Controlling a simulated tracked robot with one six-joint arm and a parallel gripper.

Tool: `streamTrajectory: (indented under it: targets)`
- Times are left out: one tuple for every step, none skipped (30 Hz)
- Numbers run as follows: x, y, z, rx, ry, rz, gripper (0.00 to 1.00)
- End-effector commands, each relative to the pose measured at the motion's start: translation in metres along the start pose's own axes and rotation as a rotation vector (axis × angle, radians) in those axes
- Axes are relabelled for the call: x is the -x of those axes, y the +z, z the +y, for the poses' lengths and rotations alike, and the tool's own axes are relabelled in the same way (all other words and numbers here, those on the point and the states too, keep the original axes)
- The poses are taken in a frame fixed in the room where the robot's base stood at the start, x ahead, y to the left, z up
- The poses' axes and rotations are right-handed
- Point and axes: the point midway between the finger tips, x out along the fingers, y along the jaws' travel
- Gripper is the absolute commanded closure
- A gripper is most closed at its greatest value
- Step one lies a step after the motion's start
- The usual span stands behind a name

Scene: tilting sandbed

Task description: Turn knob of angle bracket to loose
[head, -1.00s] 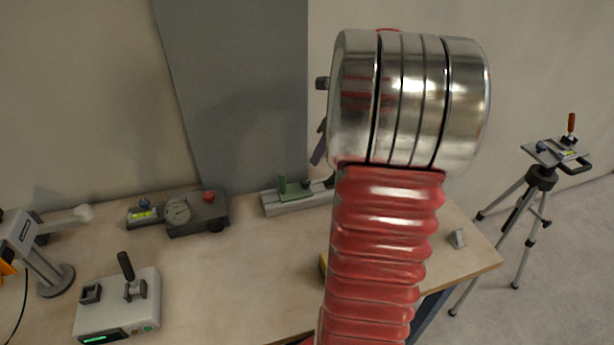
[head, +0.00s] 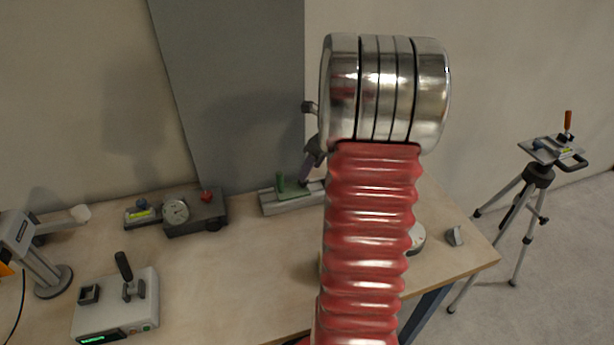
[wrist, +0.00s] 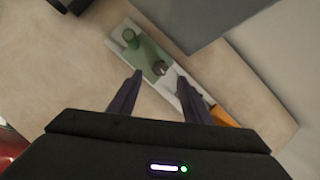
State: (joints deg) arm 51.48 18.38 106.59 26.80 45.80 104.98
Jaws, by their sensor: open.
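The green angle bracket (head: 290,190) sits on a pale rail (head: 285,206) at the back of the bench. In the wrist view the bracket (wrist: 149,54) shows a green upright post (wrist: 130,37) and a small dark knob (wrist: 160,68). My gripper (wrist: 159,76) is open, with its two dark purple fingers spread on either side of the knob in the picture. Nothing is held. In the head view a finger of my gripper (head: 307,178) shows just above the bracket's right end. The knob is hard to make out there, and I cannot tell whether the fingers touch it.
A dark box with a dial gauge (head: 194,211) stands left of the rail. A grey control box with a black lever (head: 118,303) is at the front left. An orange part (wrist: 222,117) lies by the rail's end. Bare bench lies in front of the rail.

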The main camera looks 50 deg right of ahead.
Motion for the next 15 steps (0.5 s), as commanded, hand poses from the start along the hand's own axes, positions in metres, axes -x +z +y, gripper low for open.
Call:
streamTrajectory:
  targets:
    - [-0.009, -0.001, 0.001, 0.000, 0.003, 0.002, 0.55]
    - [-0.014, 0.000, 0.001, -0.001, 0.002, 0.001, 0.55]
    - [-0.020, -0.001, 0.001, -0.001, 0.004, 0.002, 0.55]
    - [-0.025, -0.001, 0.001, -0.001, 0.003, 0.001, 0.55]
    - [-0.029, -0.001, 0.001, -0.001, 0.002, 0.001, 0.55]
    - [-0.035, -0.001, 0.001, 0.000, 0.003, 0.002, 0.55]
    - [-0.039, -0.001, 0.001, 0.000, 0.003, 0.002, 0.55]
    - [-0.042, -0.001, 0.001, 0.000, 0.003, 0.001, 0.55]
    - [-0.046, 0.000, 0.000, 0.000, 0.001, 0.001, 0.55]
    - [-0.049, 0.000, 0.000, 0.000, 0.001, 0.001, 0.55]
    - [-0.051, 0.000, 0.000, -0.001, 0.002, 0.001, 0.55]
    - [-0.054, 0.000, 0.000, -0.001, 0.002, 0.001, 0.55]
    - [-0.055, 0.000, 0.000, -0.001, 0.002, 0.000, 0.55]
    - [-0.056, 0.000, 0.000, -0.001, 0.001, 0.000, 0.55]
    - [-0.057, 0.000, 0.000, -0.001, 0.000, 0.000, 0.55]
